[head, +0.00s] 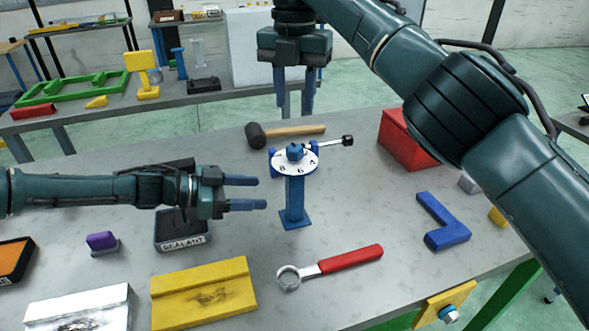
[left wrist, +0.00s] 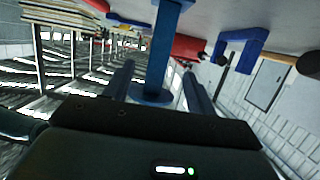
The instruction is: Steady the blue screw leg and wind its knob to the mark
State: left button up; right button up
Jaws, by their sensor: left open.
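The blue screw leg (head: 294,200) stands upright on its square foot on the grey bench. A white numbered dial (head: 290,165) sits on its top, with a blue hub and a crank arm pointing right to a black knob (head: 347,140). My left gripper (head: 262,192) is open, lying level just left of the leg's column, fingers pointing at it. In the left wrist view, the blue column (left wrist: 165,50) shows beyond and between the spread fingers. My right gripper (head: 294,104) points down above and behind the dial, its fingers apart and empty. The mark is too small to tell.
A black-headed mallet (head: 257,136) lies behind the leg, a red box (head: 402,140) behind right. A red-handled ring wrench (head: 350,260) and yellow block (head: 203,292) lie in front. A sealant box (head: 182,236) stands below my left arm. A blue angle piece (head: 447,236) lies right.

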aim_at(287, 193)
pick_arm(q)
jog(key=x, duration=1)
jog(key=shift+d, duration=0.15)
jog(key=shift+c, duration=0.3)
